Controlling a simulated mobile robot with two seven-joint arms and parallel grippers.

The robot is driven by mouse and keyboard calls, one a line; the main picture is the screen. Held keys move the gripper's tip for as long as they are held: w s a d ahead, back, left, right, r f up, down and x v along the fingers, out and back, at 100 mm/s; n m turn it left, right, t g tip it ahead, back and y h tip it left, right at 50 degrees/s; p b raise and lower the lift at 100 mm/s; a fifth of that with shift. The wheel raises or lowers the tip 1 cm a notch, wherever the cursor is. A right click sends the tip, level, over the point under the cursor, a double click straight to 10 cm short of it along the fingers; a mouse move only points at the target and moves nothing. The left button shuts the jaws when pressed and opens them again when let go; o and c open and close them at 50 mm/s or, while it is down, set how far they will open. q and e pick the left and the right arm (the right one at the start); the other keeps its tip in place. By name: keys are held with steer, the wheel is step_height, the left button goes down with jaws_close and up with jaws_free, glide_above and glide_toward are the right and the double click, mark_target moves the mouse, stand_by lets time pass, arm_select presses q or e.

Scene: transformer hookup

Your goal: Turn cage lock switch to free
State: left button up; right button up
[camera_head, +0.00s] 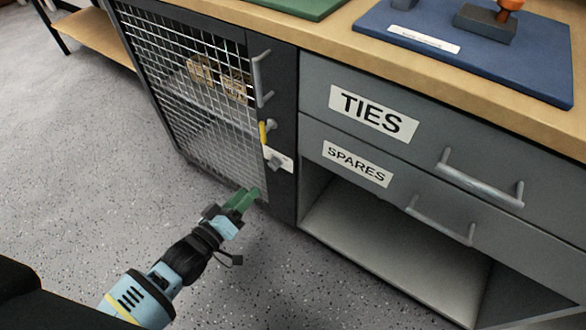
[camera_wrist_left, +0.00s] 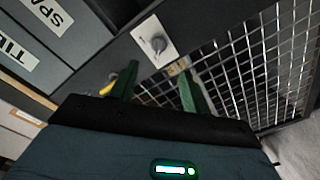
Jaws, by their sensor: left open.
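The cage lock switch (camera_head: 276,160) is a grey knob on a white plate, on the dark frame beside the wire mesh cage door (camera_head: 200,90). In the left wrist view the knob (camera_wrist_left: 158,44) shows on its plate just beyond the fingers; its setting is too small to read. My left gripper (camera_head: 247,197) has green fingers and hangs in front of the cage's lower right corner, below the switch and apart from it. In the left wrist view the left gripper's fingers (camera_wrist_left: 158,88) are spread with nothing between them. My right gripper is not in view.
A yellow lever (camera_head: 264,133) sits just above the switch, under the door's vertical handle (camera_head: 262,80). Drawers labelled TIES (camera_head: 373,113) and SPARES (camera_head: 357,164) are to the right, with protruding handles. An open shelf (camera_head: 390,240) lies below. The speckled floor (camera_head: 70,150) is clear at left.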

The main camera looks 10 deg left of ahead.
mark_target(270, 166)
arm_select(q)
steer(key=b+x, duration=0.3)
steer(key=x, duration=0.6)
steer(key=shift+w, duration=0.15)
steer(key=shift+w+d, duration=0.15)
steer(key=shift+w, duration=0.35)
steer(key=shift+c, duration=0.8)
steer(key=c, duration=0.8)
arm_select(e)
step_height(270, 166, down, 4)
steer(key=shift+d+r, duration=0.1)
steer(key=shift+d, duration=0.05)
arm_select(q)
steer(key=shift+r, duration=0.1)
